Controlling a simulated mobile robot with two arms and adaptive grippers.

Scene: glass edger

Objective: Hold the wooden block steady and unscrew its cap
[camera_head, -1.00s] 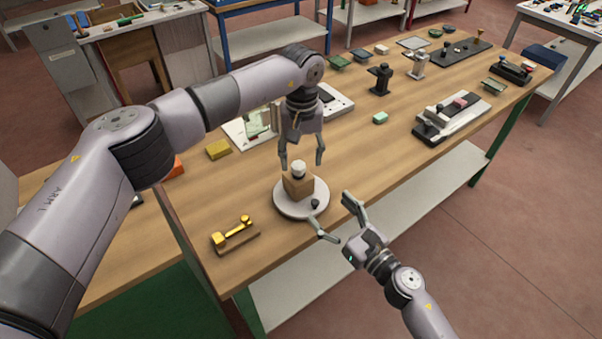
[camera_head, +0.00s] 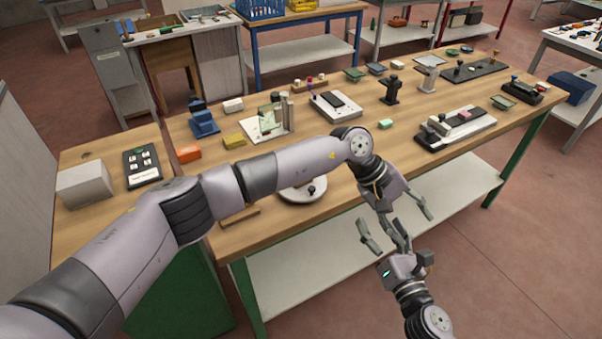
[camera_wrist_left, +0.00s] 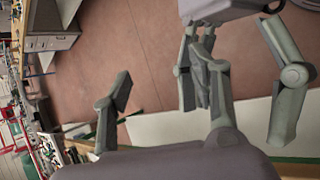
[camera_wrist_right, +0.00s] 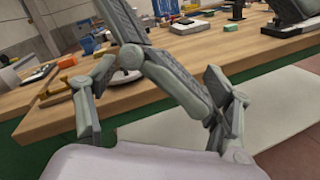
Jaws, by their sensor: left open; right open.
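The wooden block and its cap do not show now; my left arm covers the spot above the round white plate where they stood. The white plate (camera_head: 303,194) with a dark knob shows just below that arm, and part of it shows in the right wrist view (camera_wrist_right: 124,77). My left gripper (camera_head: 402,234) is open and seems empty, past the table's front edge. My right gripper (camera_head: 414,240) is open and seems empty just below it. The fingers of both grippers overlap in the head view and look very close in the left wrist view; I cannot tell whether they touch.
The wooden table (camera_head: 350,178) carries a blue device (camera_head: 203,124), a yellow block (camera_head: 235,141), an orange block (camera_head: 188,154) and a black-and-white fixture (camera_head: 455,128). A brown base (camera_head: 239,217) is partly behind my left arm. Open floor (camera_head: 520,240) lies at the right.

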